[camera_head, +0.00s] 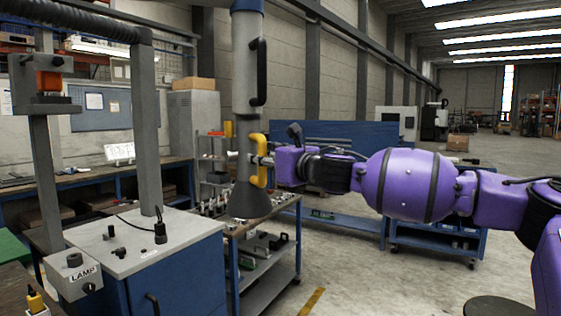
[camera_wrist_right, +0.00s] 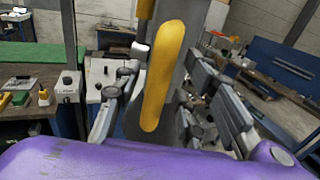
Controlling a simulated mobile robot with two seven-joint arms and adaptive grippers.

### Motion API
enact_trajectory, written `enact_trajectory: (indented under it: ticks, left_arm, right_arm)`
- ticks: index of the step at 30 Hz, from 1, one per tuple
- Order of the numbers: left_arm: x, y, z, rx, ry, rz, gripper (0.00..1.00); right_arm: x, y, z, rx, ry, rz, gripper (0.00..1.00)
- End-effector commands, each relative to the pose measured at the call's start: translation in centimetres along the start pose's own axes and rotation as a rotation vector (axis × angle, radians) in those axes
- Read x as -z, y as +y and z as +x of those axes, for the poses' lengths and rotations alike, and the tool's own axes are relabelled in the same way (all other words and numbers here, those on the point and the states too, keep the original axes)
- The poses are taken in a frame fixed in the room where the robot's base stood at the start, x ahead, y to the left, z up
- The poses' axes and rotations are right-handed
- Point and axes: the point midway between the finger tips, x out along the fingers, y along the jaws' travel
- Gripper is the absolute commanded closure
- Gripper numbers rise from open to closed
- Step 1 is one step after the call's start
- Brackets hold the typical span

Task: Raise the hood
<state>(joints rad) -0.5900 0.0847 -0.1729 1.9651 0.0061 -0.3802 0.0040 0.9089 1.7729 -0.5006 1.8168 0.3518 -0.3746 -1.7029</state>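The hood is a grey funnel (camera_head: 249,200) with its wide mouth facing down, at the bottom of a vertical grey tube in the head view. A yellow handle (camera_head: 260,160) is on its right side. My right gripper (camera_head: 264,160) comes in from the right at the handle's height. In the right wrist view the yellow handle (camera_wrist_right: 163,80) stands upright between the two fingers of my right gripper (camera_wrist_right: 166,85). The fingers are apart, one on each side, and do not look closed on it. The hood's grey body shows behind the handle. My left gripper is not in view.
A blue cabinet (camera_head: 170,280) with a grey top and a LAMP switch box (camera_head: 85,275) stands at the front left. A wheeled parts cart (camera_head: 268,270) stands below the hood. A black handle (camera_head: 259,72) is on the tube above. Open floor lies at the right.

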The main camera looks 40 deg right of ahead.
Motion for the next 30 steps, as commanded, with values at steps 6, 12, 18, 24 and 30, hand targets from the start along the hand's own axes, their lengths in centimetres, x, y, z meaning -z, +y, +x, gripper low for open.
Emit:
enact_trajectory:
  ticks: [6,12,18,24,30]
  left_arm:
    - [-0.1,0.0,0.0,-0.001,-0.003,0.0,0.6]
    - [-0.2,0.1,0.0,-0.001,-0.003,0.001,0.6]
    - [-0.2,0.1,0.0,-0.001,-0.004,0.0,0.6]
    - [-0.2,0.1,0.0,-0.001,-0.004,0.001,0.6]
    - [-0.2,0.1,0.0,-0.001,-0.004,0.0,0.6]
  right_arm:
    - [0.1,-0.1,-2.2,0.004,0.004,-0.01,0.62]
    - [0.1,-0.2,-3.6,0.005,0.003,-0.01,0.62]
    - [-0.2,0.3,-5.2,-0.002,0.0,-0.015,0.62]
    - [-0.4,0.2,-7.5,-0.003,-0.003,-0.01,0.62]
    - [-0.3,0.2,-9.9,-0.002,-0.003,-0.006,0.62]
